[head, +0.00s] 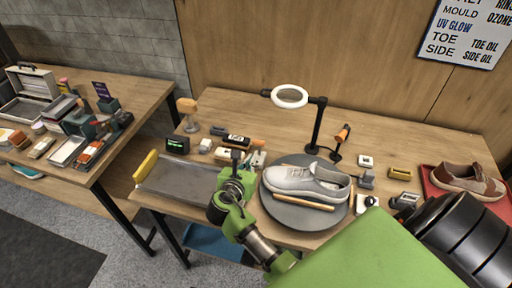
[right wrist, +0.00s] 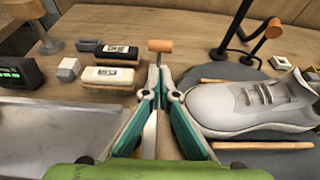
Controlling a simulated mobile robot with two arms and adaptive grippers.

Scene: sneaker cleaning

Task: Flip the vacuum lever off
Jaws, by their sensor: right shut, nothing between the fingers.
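The lower stem and base are hidden by the fingers. My right gripper (head: 237,158) is shut and empty, low over the table between the grey tray and the turntable. Its teal fingers (right wrist: 161,78) point toward the lever; I cannot tell whether they touch it. My left gripper is not in view.
A pale sneaker (head: 305,182) lies on the turntable (head: 300,216), close right of my right gripper. A ring lamp (head: 290,96) stands behind. A brown shoe (head: 468,180) rests on a red tray at right.

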